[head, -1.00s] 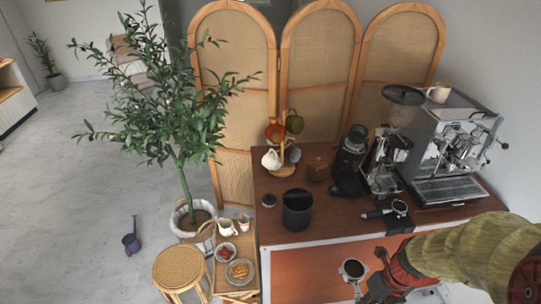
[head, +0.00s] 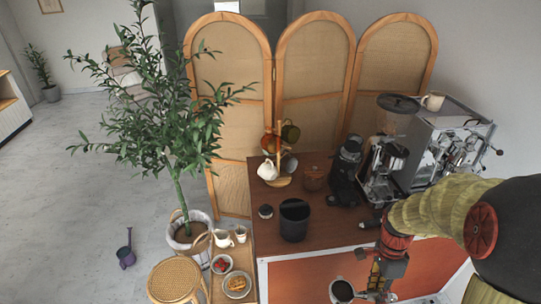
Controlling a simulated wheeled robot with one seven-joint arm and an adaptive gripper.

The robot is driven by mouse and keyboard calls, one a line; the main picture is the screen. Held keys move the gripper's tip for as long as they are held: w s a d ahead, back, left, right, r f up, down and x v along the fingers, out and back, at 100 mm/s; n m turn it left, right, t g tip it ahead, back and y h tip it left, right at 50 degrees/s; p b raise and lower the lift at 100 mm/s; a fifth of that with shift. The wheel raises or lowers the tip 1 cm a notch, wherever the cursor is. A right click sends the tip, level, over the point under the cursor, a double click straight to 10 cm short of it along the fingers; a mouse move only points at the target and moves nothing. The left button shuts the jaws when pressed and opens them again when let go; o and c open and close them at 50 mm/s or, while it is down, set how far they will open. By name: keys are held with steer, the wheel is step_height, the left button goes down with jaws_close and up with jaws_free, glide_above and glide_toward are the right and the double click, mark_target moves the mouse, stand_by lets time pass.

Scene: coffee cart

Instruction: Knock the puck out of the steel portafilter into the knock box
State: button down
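The steel portafilter (head: 342,291) is at the bottom edge of the head view, in front of the cart. Its basket faces up and shows a dark coffee puck inside. My gripper (head: 376,296) is just right of the basket and appears shut on its handle, though the fingers are small and partly cut off by the frame edge. The knock box (head: 294,220) is probably the black open-topped bin on the cart's left front. The portafilter is nearer the camera than the bin and apart from it.
The cart top (head: 331,233) is clear just right of the bin. A mug tree (head: 279,160), a grinder (head: 345,170) and the espresso machine (head: 440,140) stand behind. A black handle (head: 370,223) pokes out beside my arm. A side table with plates (head: 237,285) is at left.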

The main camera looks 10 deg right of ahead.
steer(key=w+a+f+n+t+h+b, duration=0.15)
steer(key=w+f+n+b, duration=0.45)
steer(key=w+n, duration=0.75)
steer(key=w+a+f+n+b, duration=0.1)
steer(key=w+a+f+n, duration=0.1)
steer(key=a+f, duration=0.4)
steer(key=w+a+f+n+b, duration=0.2)
steer(key=a+f, duration=0.3)
steer(key=a, duration=0.3)
steer(key=shift+w+f+n+t+h, duration=0.4)
steer(key=shift+w+n, duration=0.25)
steer(key=shift+n, duration=0.2)
steer(key=shift+d, duration=0.15)
